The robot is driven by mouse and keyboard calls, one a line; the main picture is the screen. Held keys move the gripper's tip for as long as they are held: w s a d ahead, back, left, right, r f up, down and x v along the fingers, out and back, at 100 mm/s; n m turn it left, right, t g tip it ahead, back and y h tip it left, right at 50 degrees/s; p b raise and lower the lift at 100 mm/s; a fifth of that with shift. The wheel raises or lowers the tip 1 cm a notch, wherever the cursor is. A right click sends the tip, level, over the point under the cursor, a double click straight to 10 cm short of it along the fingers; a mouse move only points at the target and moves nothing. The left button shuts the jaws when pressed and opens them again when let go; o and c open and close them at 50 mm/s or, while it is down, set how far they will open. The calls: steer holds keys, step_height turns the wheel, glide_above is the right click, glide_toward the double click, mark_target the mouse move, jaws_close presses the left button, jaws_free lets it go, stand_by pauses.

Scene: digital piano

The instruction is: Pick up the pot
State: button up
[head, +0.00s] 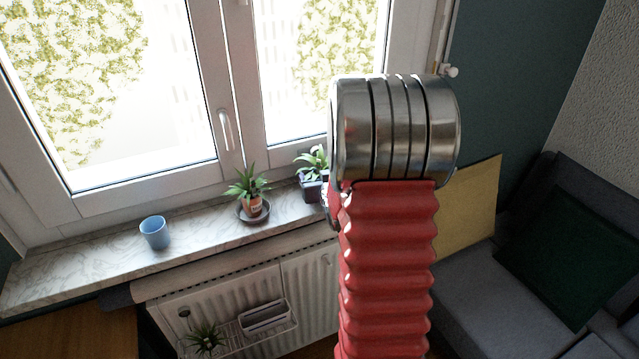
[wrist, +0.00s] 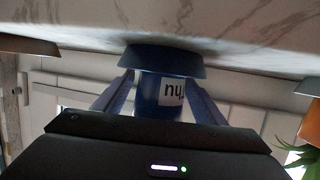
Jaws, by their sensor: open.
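A dark blue pot (wrist: 148,95) with a white label stands in a blue saucer (wrist: 165,62) in the wrist view, which is upside down. My gripper (wrist: 160,85) is open, with one finger on each side of this pot; I cannot tell whether they touch it. In the head view the dark pot with a leafy plant (head: 311,188) stands on the windowsill (head: 195,235), partly hidden behind my arm. My gripper is mostly hidden there too. A terracotta pot (head: 252,207) with a plant stands in a dark saucer to its left, and it also shows in the wrist view (wrist: 310,125).
A blue cup (head: 155,232) stands farther left on the sill. The window (head: 226,130) with its handle rises behind. A radiator (head: 310,285) with a hanging rack (head: 250,335) is below the sill. A grey sofa (head: 480,300) is at right. The sill between cup and terracotta pot is clear.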

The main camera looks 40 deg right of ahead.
steer(key=shift+s, duration=0.1)
stand_by(0.3)
steer(key=c, duration=1.4)
steer(key=shift+r, duration=0.1)
step_height(320, 180, up, 18)
stand_by(0.6)
